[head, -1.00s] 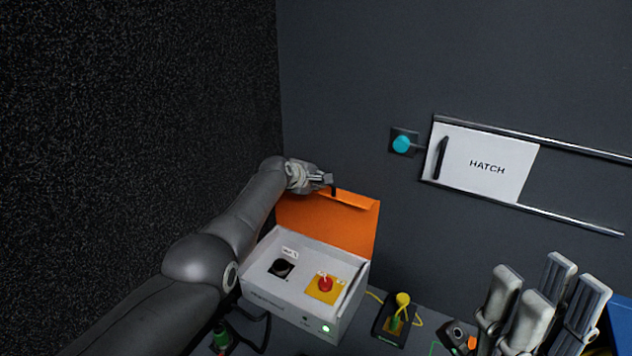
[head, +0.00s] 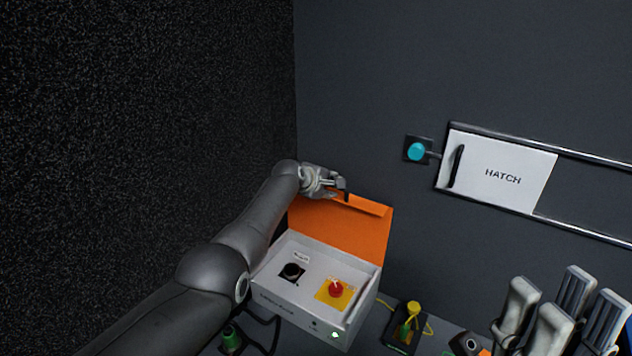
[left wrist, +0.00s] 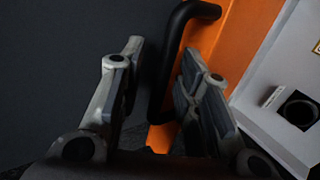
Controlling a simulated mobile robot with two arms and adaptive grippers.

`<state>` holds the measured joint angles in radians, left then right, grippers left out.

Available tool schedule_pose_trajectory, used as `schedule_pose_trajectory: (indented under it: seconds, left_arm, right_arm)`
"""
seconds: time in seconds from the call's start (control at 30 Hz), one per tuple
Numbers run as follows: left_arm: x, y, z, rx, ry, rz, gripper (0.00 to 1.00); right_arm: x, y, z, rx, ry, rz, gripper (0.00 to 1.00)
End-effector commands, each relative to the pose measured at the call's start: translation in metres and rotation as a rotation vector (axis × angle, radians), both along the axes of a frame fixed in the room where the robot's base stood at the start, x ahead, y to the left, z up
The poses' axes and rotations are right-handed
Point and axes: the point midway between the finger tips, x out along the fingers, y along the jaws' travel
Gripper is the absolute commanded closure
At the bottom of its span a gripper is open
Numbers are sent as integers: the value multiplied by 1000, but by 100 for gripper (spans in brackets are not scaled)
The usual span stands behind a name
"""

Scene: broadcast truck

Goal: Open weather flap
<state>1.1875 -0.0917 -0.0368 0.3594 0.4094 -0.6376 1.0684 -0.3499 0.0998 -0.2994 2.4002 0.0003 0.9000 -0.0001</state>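The orange weather flap (head: 338,225) stands raised at the back of a white box (head: 290,305), with the inside of the box exposed. The flap's black handle (left wrist: 170,60) shows in the left wrist view. My left gripper (head: 341,188) is at the flap's top edge. In the left wrist view its fingers (left wrist: 160,88) are apart, with the handle between or just beyond them; I cannot tell whether they touch it. My right gripper (head: 563,306) is at the lower right, fingers apart and empty, away from the box.
Inside the box are a red button (head: 336,289) on a yellow plate and a black round control (head: 292,271). A white hatch panel (head: 500,170) on rails and a cyan knob (head: 416,151) are on the wall. A yellow-plugged device (head: 408,325) stands right of the box.

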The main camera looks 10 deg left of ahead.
Motion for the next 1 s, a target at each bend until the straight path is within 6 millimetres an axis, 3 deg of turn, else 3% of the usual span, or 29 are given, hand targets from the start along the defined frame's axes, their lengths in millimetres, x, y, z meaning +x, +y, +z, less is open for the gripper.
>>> schedule_pose_trajectory:
  seconds: [0.57, 1.0]
  left_arm:
    - [-23, 9, 17, 1, -2, 0, 69]
    - [-55, 22, 40, 0, -3, 2, 69]
  right_arm:
    - [0, 0, 0, 0, 0, 1, 61]
    - [0, 0, 0, 0, 0, 1, 61]
